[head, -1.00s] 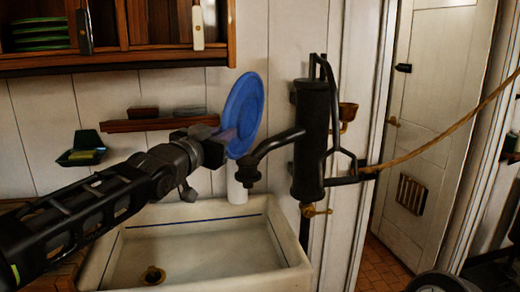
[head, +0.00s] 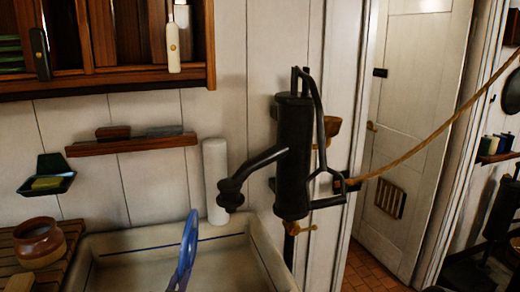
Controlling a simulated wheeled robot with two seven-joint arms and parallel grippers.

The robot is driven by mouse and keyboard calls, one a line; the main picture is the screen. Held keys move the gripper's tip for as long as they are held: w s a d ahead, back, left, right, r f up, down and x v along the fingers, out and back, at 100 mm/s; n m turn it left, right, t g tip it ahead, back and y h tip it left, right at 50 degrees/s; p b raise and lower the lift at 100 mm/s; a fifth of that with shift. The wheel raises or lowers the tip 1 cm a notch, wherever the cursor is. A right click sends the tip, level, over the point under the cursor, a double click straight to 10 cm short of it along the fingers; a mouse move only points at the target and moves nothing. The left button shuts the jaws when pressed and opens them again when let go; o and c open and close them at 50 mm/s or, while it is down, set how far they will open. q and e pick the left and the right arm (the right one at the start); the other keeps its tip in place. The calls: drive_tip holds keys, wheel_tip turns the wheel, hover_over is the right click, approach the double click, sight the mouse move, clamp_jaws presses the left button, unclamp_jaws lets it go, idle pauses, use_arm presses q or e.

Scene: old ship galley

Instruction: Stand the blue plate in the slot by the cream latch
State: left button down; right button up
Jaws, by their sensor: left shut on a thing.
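The blue plate (head: 187,248) stands nearly edge-on above the sink at the bottom of the head view, its lower part cut off by the frame. My left gripper (head: 181,276) is shut on it at the bottom edge and barely shows. The cream latch (head: 173,44) hangs on the front of the wooden rack (head: 120,83) at the upper left. Dark upright slots (head: 143,30) open beside the latch; their tops are out of view. The plate is well below the rack and apart from it. My right gripper is not in view.
A black latch (head: 40,54) and green plates (head: 10,54) are at the rack's left. Below are a small wooden shelf (head: 130,145), a soap dish (head: 46,180), a brown pot (head: 39,243) and the sink (head: 107,240). A black pump (head: 293,155) stands right of the sink.

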use_arm(q)
drive_tip(key=shift+s+d+f, duration=0.75)
drive_tip(key=shift+s+f, duration=0.1)
drive_tip(key=shift+f, duration=0.2)
drive_tip(key=shift+d+r, duration=0.1)
drive_tip(key=shift+d, duration=0.05)
